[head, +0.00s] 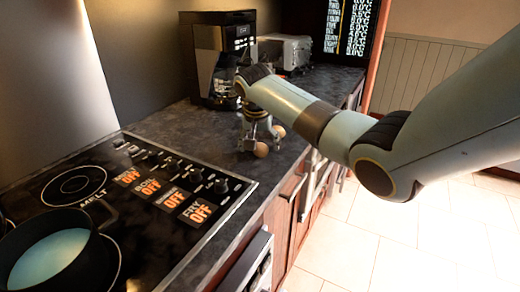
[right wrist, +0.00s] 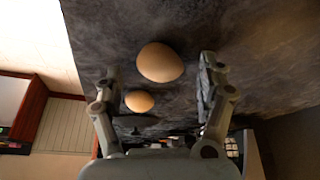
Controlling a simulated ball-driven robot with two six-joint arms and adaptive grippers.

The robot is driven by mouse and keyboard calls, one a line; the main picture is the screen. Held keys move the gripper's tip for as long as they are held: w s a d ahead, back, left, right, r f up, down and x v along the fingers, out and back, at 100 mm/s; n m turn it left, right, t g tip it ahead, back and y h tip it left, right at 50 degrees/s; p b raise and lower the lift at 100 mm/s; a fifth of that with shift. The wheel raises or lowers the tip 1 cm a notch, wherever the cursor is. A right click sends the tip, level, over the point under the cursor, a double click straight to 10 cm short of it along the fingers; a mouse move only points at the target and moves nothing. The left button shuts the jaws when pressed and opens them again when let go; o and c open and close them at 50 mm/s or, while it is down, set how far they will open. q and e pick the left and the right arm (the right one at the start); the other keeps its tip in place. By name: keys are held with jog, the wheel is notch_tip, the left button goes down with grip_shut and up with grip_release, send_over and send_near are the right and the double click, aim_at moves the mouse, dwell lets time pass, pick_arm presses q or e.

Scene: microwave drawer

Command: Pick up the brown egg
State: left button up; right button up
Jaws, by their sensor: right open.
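Two brownish eggs lie on the dark counter, and I cannot tell which one is meant. The nearer egg (head: 261,150) is just below my right gripper (head: 257,139) in the head view. The other egg (head: 279,131) is behind it, closer to the counter's edge. In the right wrist view my right gripper (right wrist: 160,65) is open and empty. The larger-looking egg (right wrist: 160,62) appears centred between the fingertips, and the smaller-looking egg (right wrist: 139,101) shows nearer the left finger. No contact is visible. My left gripper is not in view.
A coffee maker (head: 222,60) and a toaster (head: 286,50) stand at the back of the counter (head: 180,122). A stove (head: 130,178) with a pot (head: 55,250) of pale liquid is at front left. The counter's open edge drops to the floor at right.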

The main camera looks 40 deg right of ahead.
jog(key=shift+x, duration=0.9)
jog(key=c, duration=0.8)
jog(key=shift+r, duration=0.1)
